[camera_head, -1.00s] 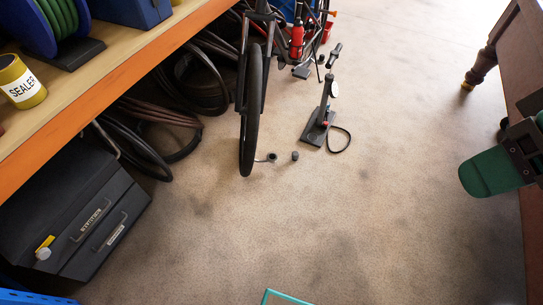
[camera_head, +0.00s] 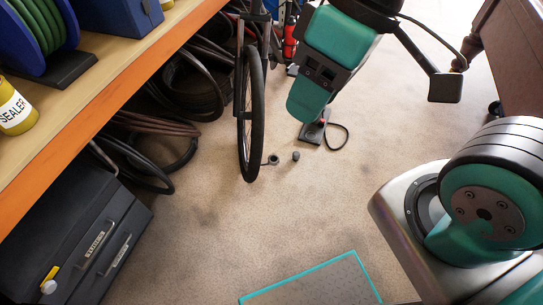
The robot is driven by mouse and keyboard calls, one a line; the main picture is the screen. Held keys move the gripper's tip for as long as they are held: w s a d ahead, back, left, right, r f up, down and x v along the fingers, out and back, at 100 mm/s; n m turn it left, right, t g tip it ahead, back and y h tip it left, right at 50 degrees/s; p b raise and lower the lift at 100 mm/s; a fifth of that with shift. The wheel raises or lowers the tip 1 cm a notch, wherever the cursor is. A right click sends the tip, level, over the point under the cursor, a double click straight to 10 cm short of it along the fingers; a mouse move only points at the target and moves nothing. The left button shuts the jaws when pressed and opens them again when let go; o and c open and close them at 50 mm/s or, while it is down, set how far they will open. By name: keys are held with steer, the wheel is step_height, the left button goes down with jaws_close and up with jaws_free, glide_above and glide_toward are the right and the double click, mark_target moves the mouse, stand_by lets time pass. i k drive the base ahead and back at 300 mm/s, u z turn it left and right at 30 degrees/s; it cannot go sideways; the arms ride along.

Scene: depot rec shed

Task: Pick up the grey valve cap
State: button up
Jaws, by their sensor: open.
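A small, dark grey, stubby piece (camera_head: 295,156) that looks like the valve cap stands on the bare concrete floor near the picture's middle. A small ring-shaped piece with a thin stem (camera_head: 272,159) lies just left of it, by the bicycle's front wheel (camera_head: 250,115). My gripper (camera_head: 307,104) reaches down from the upper right, its teal fingertip in the picture above the cap and apart from it. It is open, with nothing seen in it. I see it from one side, so the gap between its fingers is hidden.
The floor pump (camera_head: 313,133) with its black hose loop (camera_head: 338,137) is partly hidden behind my gripper. An orange-edged shelf (camera_head: 125,85), coiled hoses (camera_head: 140,160) and a black case (camera_head: 75,235) line the left. A wooden table (camera_head: 508,55) is upper right. Floor nearer me is clear.

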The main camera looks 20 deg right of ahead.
mark_target(296, 155)
steer(key=z, duration=0.1)
steer(key=i, duration=1.2)
steer(key=z, duration=0.7)
